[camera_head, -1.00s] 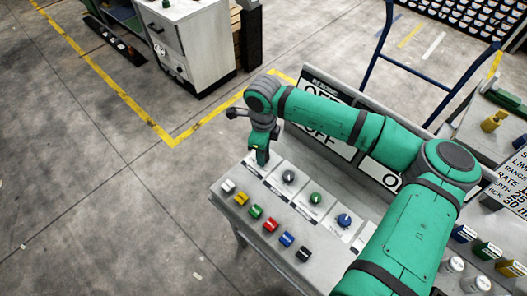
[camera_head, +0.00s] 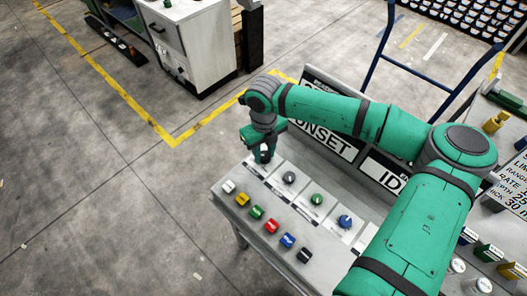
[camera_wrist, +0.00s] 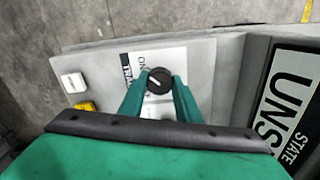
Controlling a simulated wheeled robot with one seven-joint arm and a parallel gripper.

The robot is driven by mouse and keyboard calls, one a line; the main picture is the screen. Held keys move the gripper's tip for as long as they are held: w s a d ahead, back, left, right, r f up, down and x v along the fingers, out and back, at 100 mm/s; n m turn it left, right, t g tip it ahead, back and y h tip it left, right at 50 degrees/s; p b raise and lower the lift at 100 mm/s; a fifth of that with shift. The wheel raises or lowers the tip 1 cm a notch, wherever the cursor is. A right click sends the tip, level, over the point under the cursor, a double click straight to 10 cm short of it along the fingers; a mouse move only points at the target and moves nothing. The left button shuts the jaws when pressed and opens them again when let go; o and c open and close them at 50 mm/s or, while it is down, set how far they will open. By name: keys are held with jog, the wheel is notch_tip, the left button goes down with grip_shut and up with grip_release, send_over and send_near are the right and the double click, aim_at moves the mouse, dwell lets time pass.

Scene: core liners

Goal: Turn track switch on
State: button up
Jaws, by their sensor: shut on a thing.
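My gripper (camera_head: 264,156) is down at the far left end of the knob row on the grey sloped panel (camera_head: 222,184). In the wrist view its two green fingers (camera_wrist: 158,88) are shut on a black rotary knob (camera_wrist: 157,79). The knob has a pale pointer line that lies diagonally in that view. A white label plate around it reads "ON" on one side, with darker lettering partly covered by a finger. The sign behind the panel (camera_head: 322,135) reads "UNSET", and a second one (camera_head: 388,175) starts with "ID".
Further right along the row are a dark knob (camera_head: 289,178), a green knob (camera_head: 316,199) and a blue knob (camera_head: 345,221). Several coloured buttons, among them a red one (camera_head: 272,226), line the front edge. A white cabinet (camera_head: 195,50) stands apart behind. The floor at left is clear.

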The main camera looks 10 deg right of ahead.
aim_at(266, 155)
jog(key=shift+w+d+r, duration=0.1)
jog(key=shift+d, duration=0.25)
jog(key=shift+a, duration=0.2)
jog(key=o, duration=1.1)
jog(key=shift+a, duration=0.1)
jog(key=shift+c, duration=0.2)
notch_tip(266, 155, up, 11)
